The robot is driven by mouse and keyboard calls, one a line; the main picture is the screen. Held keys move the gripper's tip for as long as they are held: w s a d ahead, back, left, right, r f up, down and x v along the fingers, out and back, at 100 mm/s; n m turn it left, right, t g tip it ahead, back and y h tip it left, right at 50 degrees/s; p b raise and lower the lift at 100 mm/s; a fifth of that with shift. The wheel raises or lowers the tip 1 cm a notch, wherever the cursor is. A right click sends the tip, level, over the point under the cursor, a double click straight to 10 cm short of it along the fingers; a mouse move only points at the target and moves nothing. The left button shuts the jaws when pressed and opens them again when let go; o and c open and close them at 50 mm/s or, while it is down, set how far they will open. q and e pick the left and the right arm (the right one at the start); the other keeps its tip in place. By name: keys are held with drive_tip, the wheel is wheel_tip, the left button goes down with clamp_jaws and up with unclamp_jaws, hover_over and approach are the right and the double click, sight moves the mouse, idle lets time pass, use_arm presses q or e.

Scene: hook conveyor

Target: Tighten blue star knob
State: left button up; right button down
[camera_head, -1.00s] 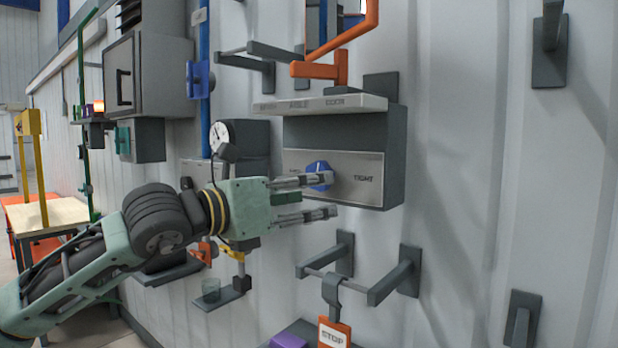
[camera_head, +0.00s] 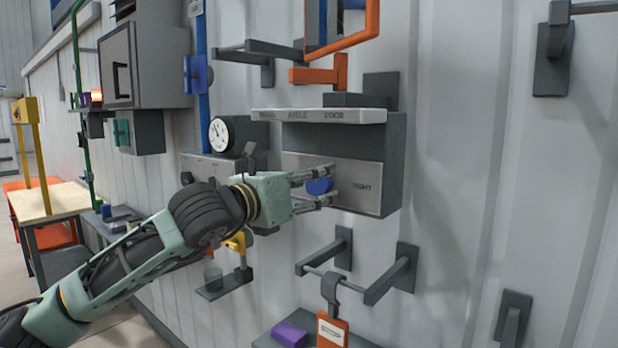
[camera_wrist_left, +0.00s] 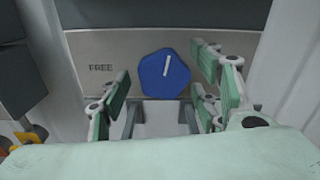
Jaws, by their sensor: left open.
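The blue star knob (camera_head: 319,186) sits on the light grey panel (camera_head: 345,190) of a dark wall box. The panel reads "TIGHT" at the right in the head view. The left wrist view shows the knob (camera_wrist_left: 163,74) with a white mark tilted slightly right of upright, and "FREE" on the panel to its left. My left gripper (camera_head: 332,184) is open in front of the panel, with one finger above and one below the knob in the head view. In the wrist view its fingers lie left and right of the knob, apart from it. My right gripper is not in view.
A white ledge (camera_head: 320,115) with lettering juts out above the panel. An orange frame (camera_head: 342,50) is higher up. Below, a rail (camera_head: 325,273) on brackets carries an orange STOP tag (camera_head: 332,330). A round gauge (camera_head: 220,134) is to the left.

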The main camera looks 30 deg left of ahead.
use_arm(q)
drive_tip(key=shift+c, duration=0.5)
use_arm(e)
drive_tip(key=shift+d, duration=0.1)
use_arm(q)
drive_tip(key=c, duration=1)
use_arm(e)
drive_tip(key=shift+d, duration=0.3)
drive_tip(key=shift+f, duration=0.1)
